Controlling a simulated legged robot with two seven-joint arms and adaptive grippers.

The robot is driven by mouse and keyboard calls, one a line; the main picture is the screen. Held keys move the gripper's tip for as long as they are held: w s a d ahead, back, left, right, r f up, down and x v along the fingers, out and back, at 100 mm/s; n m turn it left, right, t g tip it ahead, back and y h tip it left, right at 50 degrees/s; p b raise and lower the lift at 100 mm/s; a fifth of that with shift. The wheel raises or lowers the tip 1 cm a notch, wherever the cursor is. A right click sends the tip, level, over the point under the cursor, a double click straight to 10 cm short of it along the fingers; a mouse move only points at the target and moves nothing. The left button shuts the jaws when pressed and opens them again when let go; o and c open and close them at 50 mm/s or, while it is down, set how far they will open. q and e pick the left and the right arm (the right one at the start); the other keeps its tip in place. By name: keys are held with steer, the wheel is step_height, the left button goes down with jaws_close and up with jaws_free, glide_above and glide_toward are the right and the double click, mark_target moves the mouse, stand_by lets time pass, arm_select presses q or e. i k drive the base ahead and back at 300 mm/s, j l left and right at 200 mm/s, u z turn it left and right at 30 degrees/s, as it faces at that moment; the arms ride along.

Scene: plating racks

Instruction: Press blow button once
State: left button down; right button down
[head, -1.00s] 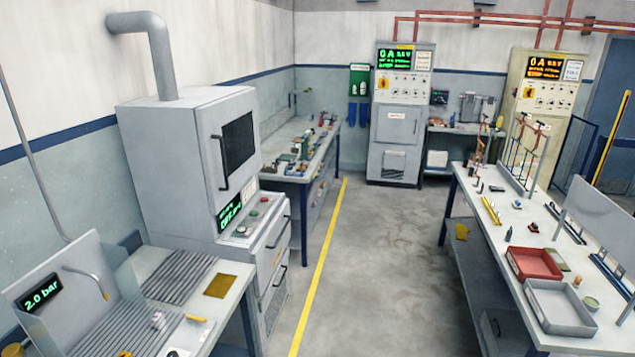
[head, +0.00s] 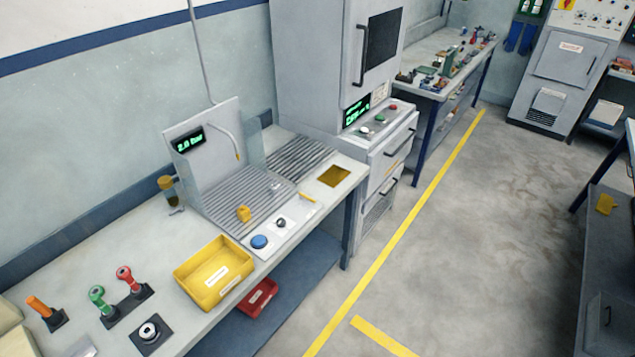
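The blow station stands on the left bench in the head view. It has a grey back panel with a green "2.0 bar" display (head: 190,140), a curved nozzle (head: 228,138) and a ribbed tray (head: 222,207). A round blue button (head: 260,241) sits on a pale plate at the bench's front edge, beside a small black knob (head: 281,223). I cannot read a label that names the blow button. A small yellow piece (head: 243,213) lies on the ribbed tray. Neither of my grippers is in view.
A yellow bin (head: 214,272) stands left of the blue button. Red, green and orange handled tools (head: 124,278) stand further left. A grey cabinet (head: 330,70) with small buttons is behind. A red bin (head: 258,297) is on the lower shelf. The floor right of the bench is clear.

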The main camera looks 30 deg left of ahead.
mark_target(258, 241)
steer(key=u, duration=1.4)
